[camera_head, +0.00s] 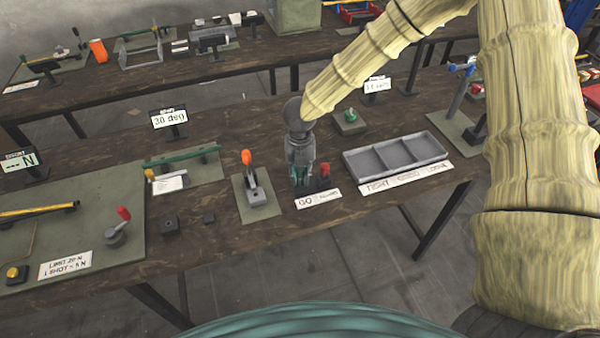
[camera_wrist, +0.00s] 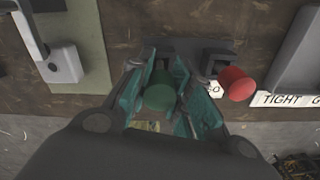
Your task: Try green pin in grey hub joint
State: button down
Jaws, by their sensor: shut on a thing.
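My gripper (camera_head: 301,178) is low over the front table, beside the red-topped pin (camera_head: 325,170). In the wrist view its teal fingers (camera_wrist: 160,100) close on the sides of the green pin (camera_wrist: 158,92). The pin's lower end is hidden, so I cannot tell whether it is still in the dark rack (camera_wrist: 190,48) just beyond it. The red-topped pin (camera_wrist: 237,84) stands to the right. A grey bracket with an orange-tipped lever (camera_head: 255,194) is on a green plate left of my gripper; I cannot tell whether it is the grey hub joint.
A grey three-compartment tray (camera_head: 395,158) lies to the right, a label at its front edge. A green-knobbed block (camera_head: 350,121) sits behind. A small dark block (camera_head: 170,225) and a red-handled fixture (camera_head: 117,234) are left. A display reads 30 deg (camera_head: 170,120).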

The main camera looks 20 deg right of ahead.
jog(key=shift+f+b, duration=0.35)
jog(key=shift+f, duration=0.4)
jog(key=c, duration=1.2)
grip_release()
notch_tip(320, 180, up, 12)
jog(key=shift+s, duration=0.1)
